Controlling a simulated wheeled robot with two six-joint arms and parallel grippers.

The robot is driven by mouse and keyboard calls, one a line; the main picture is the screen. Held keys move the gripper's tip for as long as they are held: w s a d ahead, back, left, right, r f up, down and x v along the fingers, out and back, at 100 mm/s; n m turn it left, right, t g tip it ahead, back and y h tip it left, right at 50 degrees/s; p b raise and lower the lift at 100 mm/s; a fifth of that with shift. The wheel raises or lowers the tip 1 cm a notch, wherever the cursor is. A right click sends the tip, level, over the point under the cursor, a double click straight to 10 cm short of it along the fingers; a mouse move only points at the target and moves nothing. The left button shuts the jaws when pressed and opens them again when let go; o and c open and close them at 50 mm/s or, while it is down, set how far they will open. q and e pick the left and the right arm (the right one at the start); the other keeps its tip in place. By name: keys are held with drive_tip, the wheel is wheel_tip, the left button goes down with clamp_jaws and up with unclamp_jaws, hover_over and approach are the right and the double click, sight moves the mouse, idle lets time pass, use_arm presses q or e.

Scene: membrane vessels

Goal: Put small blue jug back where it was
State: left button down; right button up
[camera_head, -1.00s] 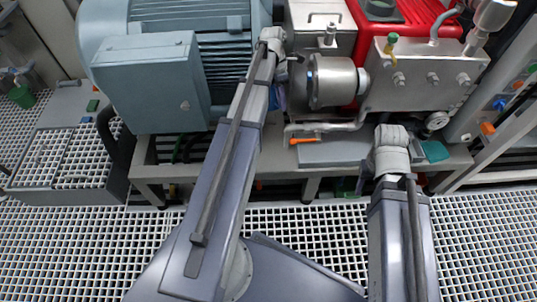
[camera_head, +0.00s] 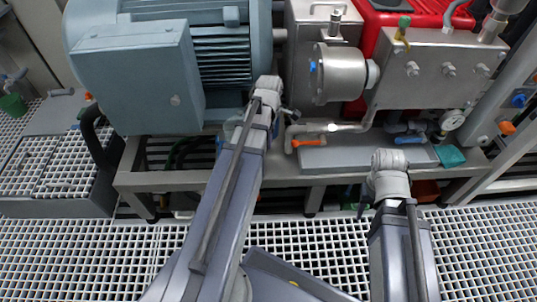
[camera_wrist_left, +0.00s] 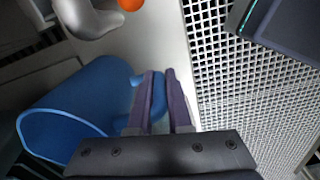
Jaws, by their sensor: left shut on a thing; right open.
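The small blue jug (camera_wrist_left: 75,105) fills the left of the left wrist view, its open mouth toward the lower left. Its handle lies between the fingers of my left gripper (camera_wrist_left: 160,80), which is shut on it. In the head view the end of my left arm is left of the steel cylinder, over the frame's front edge; the jug is mostly hidden there behind my arm. My right gripper (camera_head: 380,190) is by the frame's front edge at the right, its fingers mostly hidden by my wrist; it is empty.
A large blue-grey motor (camera_head: 135,70) stands at left and a steel cylinder (camera_head: 335,72) at centre. An orange-handled valve (camera_head: 308,142) and a grey flat plate (camera_head: 345,153) lie below it. A teal piece (camera_head: 450,155) is at right.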

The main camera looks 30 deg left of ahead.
use_arm(q)
wheel_tip(320, 180, down, 6)
drive_tip(key=b, duration=0.5)
drive_tip(key=shift+f+b, duration=0.1)
drive_tip(key=shift+b, duration=0.25)
wheel_tip(320, 180, down, 4)
drive_tip(key=b, duration=0.3)
drive_tip(key=shift+r, duration=0.25)
drive_tip(key=shift+f+b, duration=0.15)
drive_tip(key=shift+b, duration=0.25)
drive_tip(key=c, duration=0.8)
unclamp_jaws()
drive_tip(key=shift+c, duration=0.2)
drive_tip(key=shift+r, duration=0.2)
